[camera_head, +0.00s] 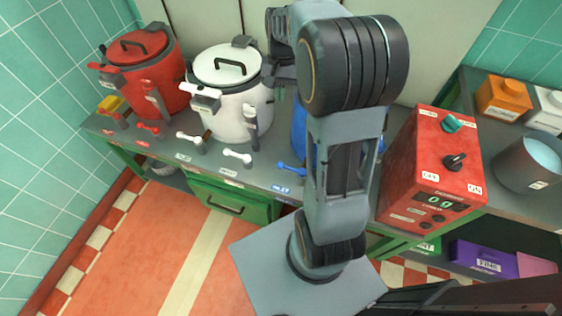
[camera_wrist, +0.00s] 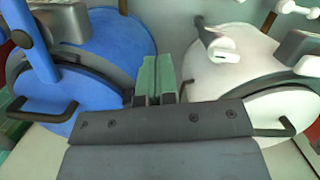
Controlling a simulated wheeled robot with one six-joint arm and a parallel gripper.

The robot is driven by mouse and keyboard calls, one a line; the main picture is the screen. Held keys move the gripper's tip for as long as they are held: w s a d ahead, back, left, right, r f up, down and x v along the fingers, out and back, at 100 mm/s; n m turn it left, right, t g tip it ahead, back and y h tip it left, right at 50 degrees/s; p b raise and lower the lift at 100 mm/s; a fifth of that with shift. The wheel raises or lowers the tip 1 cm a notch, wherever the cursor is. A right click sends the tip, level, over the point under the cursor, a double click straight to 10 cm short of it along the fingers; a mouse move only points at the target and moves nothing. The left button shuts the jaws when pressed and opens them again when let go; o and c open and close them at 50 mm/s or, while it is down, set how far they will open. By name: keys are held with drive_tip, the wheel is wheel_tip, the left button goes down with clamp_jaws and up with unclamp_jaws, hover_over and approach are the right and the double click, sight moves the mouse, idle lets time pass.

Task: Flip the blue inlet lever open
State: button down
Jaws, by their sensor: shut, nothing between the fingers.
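The blue kettle (camera_head: 299,128) is mostly hidden behind my arm in the head view. A blue lever (camera_head: 290,169) at the counter's front edge, left of my arm, appears to be the inlet lever. Its label is too small to read for certain. My gripper (camera_wrist: 165,78) is shut and empty, over the space between the blue kettle and the white kettle (camera_wrist: 240,75). In the head view its fingertips are hidden. It is apart from the blue lever.
The white kettle also shows in the head view (camera_head: 235,103), with a red kettle (camera_head: 150,75) left of it. Red and white levers line the counter front. A red control box (camera_head: 435,165) stands right of my arm, with a grey pot (camera_head: 525,165) beyond. The floor in front is clear.

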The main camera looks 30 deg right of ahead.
drive_tip(key=shift+m+g+y, duration=0.3)
drive_tip(key=shift+m+g, duration=0.2)
drive_tip(key=f, duration=0.1)
drive_tip(key=w+d+f, duration=0.1)
drive_tip(key=f, duration=0.1)
drive_tip(key=d+f+b, duration=0.1)
drive_tip(key=shift+w+d+f, duration=0.1)
drive_tip(key=shift+w+f, duration=0.2)
drive_tip(key=b, duration=0.3)
approach(291, 168)
drive_tip(key=w+a+f, duration=0.2)
drive_tip(key=w+f, duration=0.1)
drive_tip(key=f, duration=0.3)
drive_tip(key=shift+a+f, duration=0.3)
drive_tip(key=shift+w+a, duration=0.1)
drive_tip(key=shift+a+n, duration=0.2)
drive_tip(key=shift+n, duration=0.2)
